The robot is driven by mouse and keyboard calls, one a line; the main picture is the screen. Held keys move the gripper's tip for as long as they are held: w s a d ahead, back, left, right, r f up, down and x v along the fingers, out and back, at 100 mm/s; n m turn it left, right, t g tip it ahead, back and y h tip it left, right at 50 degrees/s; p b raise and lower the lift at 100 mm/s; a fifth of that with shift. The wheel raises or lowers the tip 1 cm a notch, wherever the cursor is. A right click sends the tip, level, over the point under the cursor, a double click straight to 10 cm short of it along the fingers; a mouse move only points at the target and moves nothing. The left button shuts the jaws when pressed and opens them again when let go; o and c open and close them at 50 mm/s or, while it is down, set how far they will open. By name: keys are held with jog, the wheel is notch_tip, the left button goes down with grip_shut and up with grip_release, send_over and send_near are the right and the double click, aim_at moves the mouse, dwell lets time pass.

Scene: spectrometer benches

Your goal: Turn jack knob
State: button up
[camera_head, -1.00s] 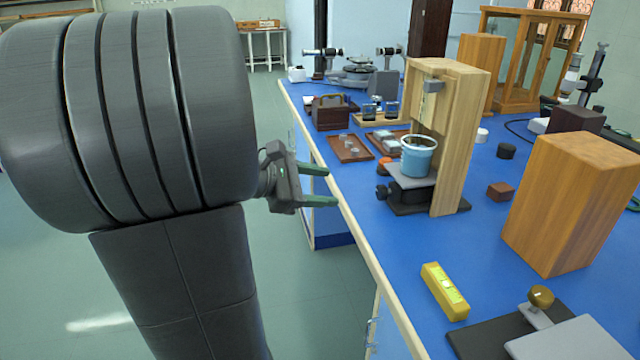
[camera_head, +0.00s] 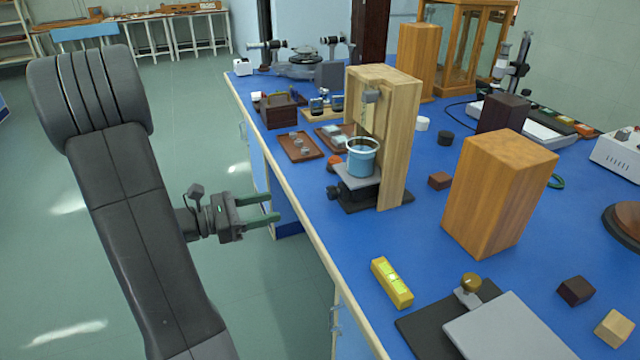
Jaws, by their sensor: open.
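A small lab jack (camera_head: 357,186) with a grey top plate and dark base stands on the blue bench. Its dark knob (camera_head: 333,192) sticks out on the left side, towards the bench edge. A blue beaker (camera_head: 362,158) rests on the jack's plate, inside a tall wooden frame (camera_head: 398,140). My gripper (camera_head: 276,209) is open and empty. It is left of the jack, out past the bench's near edge, with its green-tipped fingers pointing right towards the jack. A gap separates the fingers from the knob.
A yellow level (camera_head: 392,283) lies near the bench edge (camera_head: 300,240). A wooden block (camera_head: 498,195) stands right of the jack. A brown tray (camera_head: 300,146) and a dark box (camera_head: 279,111) lie behind it. Floor left of the bench is clear.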

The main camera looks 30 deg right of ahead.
send_near(329, 193)
jog(key=shift+h, duration=0.3)
jog(key=d, duration=0.5)
jog(key=s+d, duration=0.1)
jog(key=d, duration=0.2)
jog(key=shift+f+b, duration=0.2)
jog(key=shift+b, duration=0.15)
jog(key=c, duration=1)
